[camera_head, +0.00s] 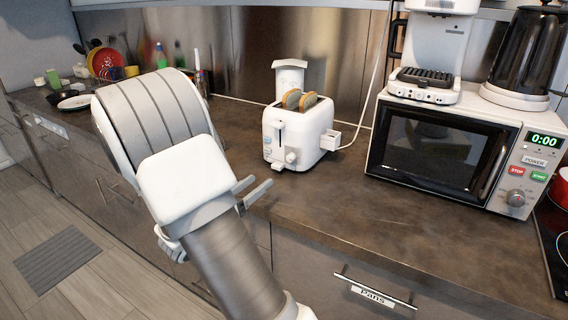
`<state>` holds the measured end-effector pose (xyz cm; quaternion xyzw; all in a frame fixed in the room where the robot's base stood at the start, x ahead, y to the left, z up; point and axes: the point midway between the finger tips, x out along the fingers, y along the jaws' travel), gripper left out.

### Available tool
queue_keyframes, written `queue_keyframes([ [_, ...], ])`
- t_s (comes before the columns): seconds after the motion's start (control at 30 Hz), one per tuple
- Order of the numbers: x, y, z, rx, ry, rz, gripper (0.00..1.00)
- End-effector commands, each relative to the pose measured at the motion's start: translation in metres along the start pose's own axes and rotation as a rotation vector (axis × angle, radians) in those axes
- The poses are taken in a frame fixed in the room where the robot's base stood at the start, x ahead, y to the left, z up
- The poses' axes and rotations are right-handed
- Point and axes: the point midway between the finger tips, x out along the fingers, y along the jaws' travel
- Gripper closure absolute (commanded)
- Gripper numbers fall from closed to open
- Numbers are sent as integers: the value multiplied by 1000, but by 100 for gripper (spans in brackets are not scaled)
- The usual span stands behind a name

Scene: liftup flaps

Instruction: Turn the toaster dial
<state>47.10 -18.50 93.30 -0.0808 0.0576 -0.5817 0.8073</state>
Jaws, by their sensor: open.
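The white toaster (299,137) stands upright on the brown counter, near the middle of the view. Slices of bread show in its top slots. Its round dial (291,157) is low on the face turned toward me, to the right of a dark vertical lever slot. My gripper (256,189) is in front of the counter edge, to the lower left of the toaster. Its two grey fingers are apart with nothing seen between them. It is clear of the toaster and does not touch the dial. My arm hides part of the counter on the left.
A white microwave (440,152) stands to the right, with a coffee machine and a black kettle (526,50) on top. Dishes (105,62) are at the far left. The counter (330,190) before the toaster is clear.

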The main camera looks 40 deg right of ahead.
Motion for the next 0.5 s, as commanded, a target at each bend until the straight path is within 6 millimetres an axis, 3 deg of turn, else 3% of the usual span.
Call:
queue_keyframes([
  [0.3,72,-2,-2,2,0,-6,41],
  [0.5,107,-2,-2,2,1,-5,41],
])
